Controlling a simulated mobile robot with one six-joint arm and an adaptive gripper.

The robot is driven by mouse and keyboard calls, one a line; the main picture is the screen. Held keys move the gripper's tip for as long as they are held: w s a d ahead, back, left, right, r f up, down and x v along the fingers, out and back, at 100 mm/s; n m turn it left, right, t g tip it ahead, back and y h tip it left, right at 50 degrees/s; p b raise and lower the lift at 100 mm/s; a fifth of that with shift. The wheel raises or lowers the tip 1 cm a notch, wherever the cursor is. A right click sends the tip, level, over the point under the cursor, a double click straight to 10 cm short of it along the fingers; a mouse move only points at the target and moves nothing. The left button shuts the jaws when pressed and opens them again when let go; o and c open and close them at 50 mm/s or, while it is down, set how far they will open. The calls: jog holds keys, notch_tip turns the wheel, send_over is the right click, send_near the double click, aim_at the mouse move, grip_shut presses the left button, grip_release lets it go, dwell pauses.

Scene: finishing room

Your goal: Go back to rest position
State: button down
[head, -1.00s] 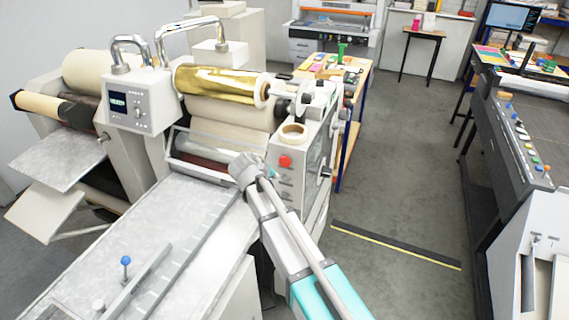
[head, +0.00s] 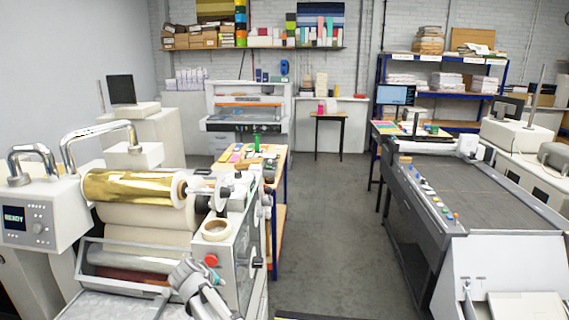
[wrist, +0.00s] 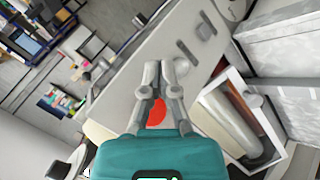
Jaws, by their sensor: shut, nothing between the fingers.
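My gripper (wrist: 165,70) shows in the wrist view. Its two grey fingers are close together and hold nothing. They reach out over the pale side panel (wrist: 150,60) of the foil machine, and the red button (wrist: 157,112) shows between and behind them. I cannot tell the distance from fingers to panel. In the head view, part of my arm shows at the bottom, in front of the foil machine (head: 228,245) and below its red button (head: 211,260). The gripper's fingers cannot be made out clearly there.
The foil machine carries a gold roll (head: 130,187) and a tape ring (head: 217,229). A work table (head: 280,165) with coloured items stands behind it. A long grey flatbed machine (head: 480,190) is on the right. The floor aisle (head: 325,230) between them is clear.

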jog(key=s+d+f+m+g+b, duration=0.25)
jog(key=d+f, duration=0.25)
jog(key=d, duration=0.6)
jog(key=s+d+f+m+g+b, duration=0.2)
jog(key=d+f+b, duration=0.15)
jog(key=d, duration=0.85)
jog(key=s+d+f+m+g+y+b, duration=0.1)
jog(key=s+d+f, duration=0.3)
jog(key=d, duration=0.4)
jog(key=s+d+f+m+g+y+b, duration=0.2)
jog(key=s+d+f+b, duration=0.1)
jog(key=s+d, duration=0.3)
jog(key=shift+s+d+f+b, duration=0.4)
jog(key=shift+d+b, duration=0.15)
jog(key=shift+d, duration=0.3)
jog(key=shift+m, duration=0.25)
